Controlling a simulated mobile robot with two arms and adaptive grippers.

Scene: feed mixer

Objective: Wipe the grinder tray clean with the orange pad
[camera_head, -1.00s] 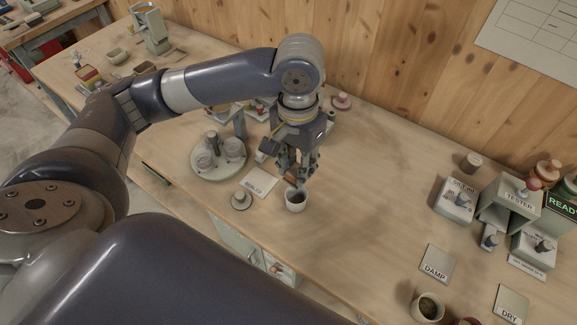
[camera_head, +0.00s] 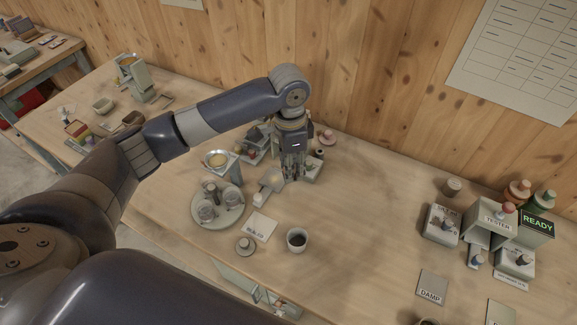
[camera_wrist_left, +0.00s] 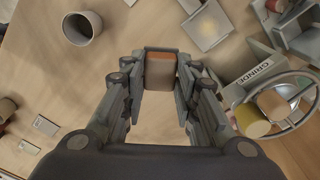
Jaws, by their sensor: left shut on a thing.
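My left gripper (camera_head: 291,178) points down over the bench in the head view, beside the machine labelled GRIND. The pad is hidden in the head view. A pale square tray (camera_wrist_left: 207,27) with a faint yellowish patch lies ahead of the fingers, apart from the pad; it also shows left of the gripper in the head view (camera_head: 271,181). The grinder's GRIND label (camera_wrist_left: 254,76) and handwheel (camera_wrist_left: 292,104) are to the right in the wrist view.
A dark-filled cup (camera_head: 297,240) stands in front of the gripper. The tester (camera_head: 495,220) stands far right.

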